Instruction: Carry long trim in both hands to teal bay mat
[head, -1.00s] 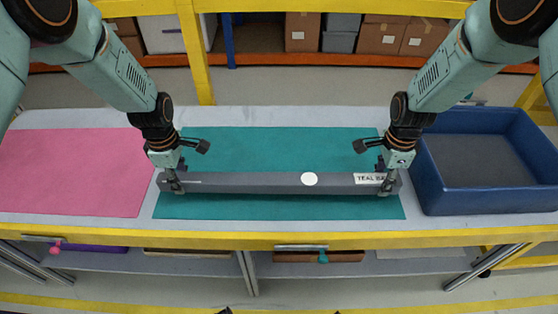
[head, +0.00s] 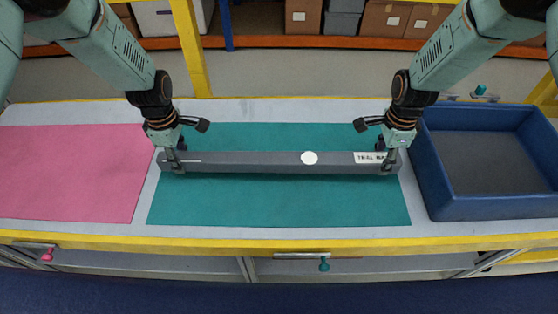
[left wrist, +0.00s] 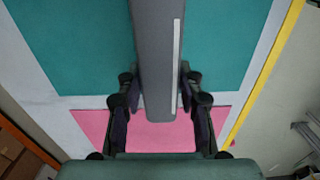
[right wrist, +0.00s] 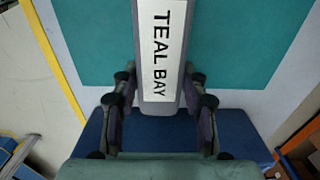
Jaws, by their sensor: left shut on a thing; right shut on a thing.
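The long grey trim (head: 250,162) spans the teal mat (head: 280,205) from side to side, level in the head view. It carries a white dot and a label that reads TEAL BAY in the right wrist view (right wrist: 166,50). My left gripper (head: 173,165) is shut on the trim's left end, and its fingers flank the bar in the left wrist view (left wrist: 160,100). My right gripper (head: 391,165) is shut on the right end by the label. The trim appears over the mat; whether it touches the mat I cannot tell.
A pink mat (head: 70,175) lies to the left on the grey bench. A blue tray (head: 480,207) stands close beside the trim's right end. The bench's yellow front edge (head: 200,243) runs below the mats. A pink knob and a teal knob sit beneath it.

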